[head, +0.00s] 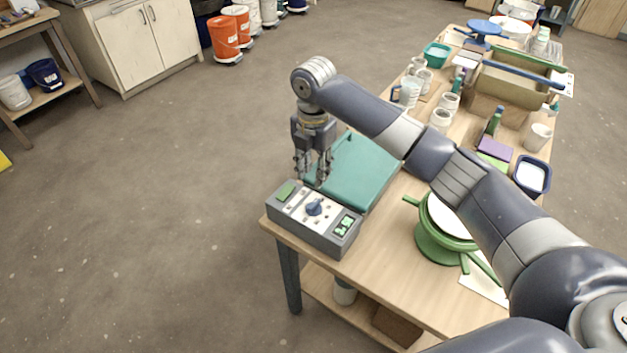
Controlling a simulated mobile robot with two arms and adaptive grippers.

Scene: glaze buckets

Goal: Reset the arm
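My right arm comes in from the lower right and reaches across the wooden table (398,268). My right gripper (312,178) points down above the back edge of a grey control box (325,238) with a blue knob (314,207), a green button panel and a green pad. Its fingers look apart with nothing visible between them; I cannot tell whether a fingertip touches the box. A teal board (358,172) lies just behind and to the right of the gripper. My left gripper is out of view.
A green banding wheel (440,240) stands under my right arm. Several jars, a teal tub (436,54), a dark blue tub (531,176) and a tan bin (506,92) crowd the far table. Orange buckets (223,36) stand on the floor behind.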

